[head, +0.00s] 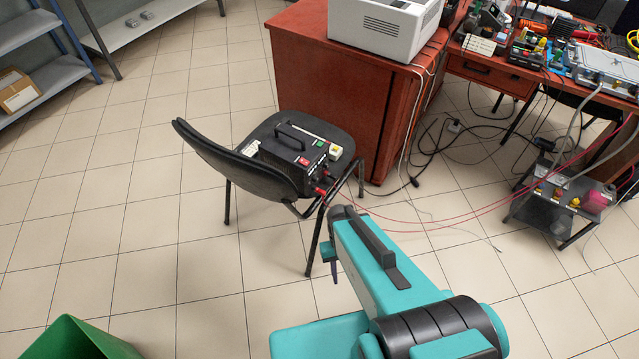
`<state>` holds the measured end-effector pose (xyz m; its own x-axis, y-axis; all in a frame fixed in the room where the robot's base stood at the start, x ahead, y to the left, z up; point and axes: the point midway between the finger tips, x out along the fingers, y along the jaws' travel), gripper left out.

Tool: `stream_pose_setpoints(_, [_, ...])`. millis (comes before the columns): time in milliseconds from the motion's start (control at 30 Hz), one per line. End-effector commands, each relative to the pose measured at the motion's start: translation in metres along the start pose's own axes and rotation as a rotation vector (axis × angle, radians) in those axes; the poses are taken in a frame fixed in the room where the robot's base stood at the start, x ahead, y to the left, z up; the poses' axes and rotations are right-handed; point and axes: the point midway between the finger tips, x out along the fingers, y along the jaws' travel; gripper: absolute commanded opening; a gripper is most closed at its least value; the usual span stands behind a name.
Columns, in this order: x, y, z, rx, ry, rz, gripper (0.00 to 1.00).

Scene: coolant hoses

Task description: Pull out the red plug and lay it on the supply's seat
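A black supply box (292,148) with a carry handle stands on the dark seat of a chair (318,127). A red plug (321,191) shows low at the supply's front right, over the seat edge. Whether it is fully seated in its socket is too small to tell. Thin red leads run from there to the right. My gripper (341,213) is at the far end of my teal arm, just below and right of the plug, apart from it in the picture. Its fingers are mostly hidden by my arm, so their opening and any contact are unclear.
A red-brown cabinet (325,75) with a white machine (385,25) stands behind the chair. A cluttered bench (485,70) and a small low stand (545,212) are at right, with cables on the floor. A green bin (75,340) is at lower left. The left floor is clear.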

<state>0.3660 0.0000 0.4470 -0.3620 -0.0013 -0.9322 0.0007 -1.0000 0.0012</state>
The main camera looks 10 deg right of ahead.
Motion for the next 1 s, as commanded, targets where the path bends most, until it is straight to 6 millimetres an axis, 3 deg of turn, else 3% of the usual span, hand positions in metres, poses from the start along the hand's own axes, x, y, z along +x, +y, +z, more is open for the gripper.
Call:
stream_pose_setpoints(33, [-0.013,0.0,0.01,0.0,-0.008,0.0,0.32])
stream_pose_setpoints(600, [-0.068,0.0,0.079,0.0,-0.083,0.0,0.32])
stream_pose_setpoints(1000, [-0.08,0.0,0.099,0.0,-0.107,0.0,0.32])
